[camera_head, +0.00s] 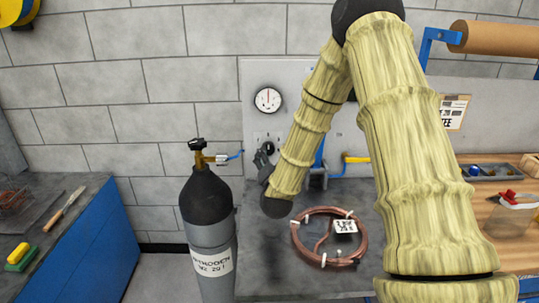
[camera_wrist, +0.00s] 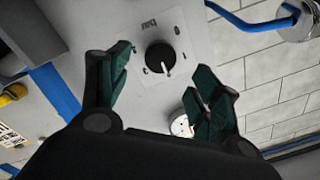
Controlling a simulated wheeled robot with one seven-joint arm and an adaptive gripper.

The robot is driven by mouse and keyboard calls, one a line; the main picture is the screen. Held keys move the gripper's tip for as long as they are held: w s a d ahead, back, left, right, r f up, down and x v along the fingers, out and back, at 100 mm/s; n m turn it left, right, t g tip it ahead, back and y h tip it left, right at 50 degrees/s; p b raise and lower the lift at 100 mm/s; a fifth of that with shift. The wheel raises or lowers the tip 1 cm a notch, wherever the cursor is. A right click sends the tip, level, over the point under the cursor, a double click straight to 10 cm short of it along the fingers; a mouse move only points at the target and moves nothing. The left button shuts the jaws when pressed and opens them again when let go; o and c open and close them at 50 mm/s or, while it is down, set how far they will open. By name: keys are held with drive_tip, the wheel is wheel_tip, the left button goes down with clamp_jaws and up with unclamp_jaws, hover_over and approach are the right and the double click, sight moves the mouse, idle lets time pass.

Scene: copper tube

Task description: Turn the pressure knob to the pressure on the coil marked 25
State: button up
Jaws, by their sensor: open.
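The black pressure knob (camera_wrist: 160,57) with a pale pointer line sits on a light plate with small printed marks, too small to read surely. In the head view the knob (camera_head: 268,146) is partly hidden behind my gripper (camera_head: 263,161). In the wrist view my gripper (camera_wrist: 163,80) is open and empty, its dark green fingers on either side of the knob, apart from it. A round white gauge with a red needle (camera_head: 267,99) is above the knob. The copper coil (camera_head: 297,239) lies on the grey bench; its white tag (camera_head: 345,227) is too small to read surely.
A dark nitrogen bottle (camera_head: 207,205) with a brass valve and blue hose (camera_head: 236,155) stands left of the bench. A yellow-handled tool (camera_head: 356,160) and blue clamp (camera_head: 318,172) are behind the coil. My arm covers much of the right side.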

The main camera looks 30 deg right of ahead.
drive_tip(key=shift+v, duration=2.25)
